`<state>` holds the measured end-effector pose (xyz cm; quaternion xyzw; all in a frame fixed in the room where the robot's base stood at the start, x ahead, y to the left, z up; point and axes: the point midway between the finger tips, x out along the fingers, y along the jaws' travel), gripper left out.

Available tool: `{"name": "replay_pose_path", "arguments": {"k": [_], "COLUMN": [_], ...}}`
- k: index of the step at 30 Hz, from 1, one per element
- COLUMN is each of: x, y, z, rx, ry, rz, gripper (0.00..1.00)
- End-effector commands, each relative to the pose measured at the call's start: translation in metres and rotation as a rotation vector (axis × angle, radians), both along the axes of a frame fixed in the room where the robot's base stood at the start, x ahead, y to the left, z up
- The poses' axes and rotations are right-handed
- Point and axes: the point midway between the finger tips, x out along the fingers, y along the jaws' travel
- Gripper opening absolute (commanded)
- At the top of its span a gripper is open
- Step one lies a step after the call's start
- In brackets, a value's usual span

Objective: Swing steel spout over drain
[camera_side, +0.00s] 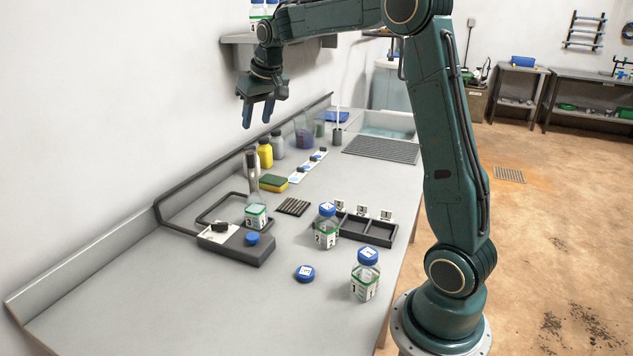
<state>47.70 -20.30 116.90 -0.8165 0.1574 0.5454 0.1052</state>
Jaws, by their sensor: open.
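My gripper (258,114) is open and empty. It hangs fingers down, high above the far left part of the bench, apart from everything on it. I cannot clearly pick out a steel spout. A grey upright piece with a dark band (252,164) stands over the bottle marked 3 (257,215); I cannot tell what it is. A small dark slotted piece (293,207) lies right of that bottle, and a slotted grate (509,174) is set in the floor. I cannot tell which, if either, is the drain.
Bottles marked 2 (326,232) and 1 (365,284) stand near the front, with a loose blue cap (305,273). A dark box (237,245), black tray (367,228), sponge (273,182) and yellow bottle (265,153) share the bench (190,318). The near left is clear.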

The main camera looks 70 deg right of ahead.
Motion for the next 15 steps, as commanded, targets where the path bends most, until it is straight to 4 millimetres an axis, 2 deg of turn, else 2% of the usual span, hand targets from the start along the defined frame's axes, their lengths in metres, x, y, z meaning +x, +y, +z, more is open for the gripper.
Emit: {"name": "replay_pose_path", "arguments": {"k": [15], "x": [0.025], "y": [-0.009], "z": [-0.067], "rx": [0.002], "ry": [0.003], "rz": [0.000], "gripper": [0.42]}}
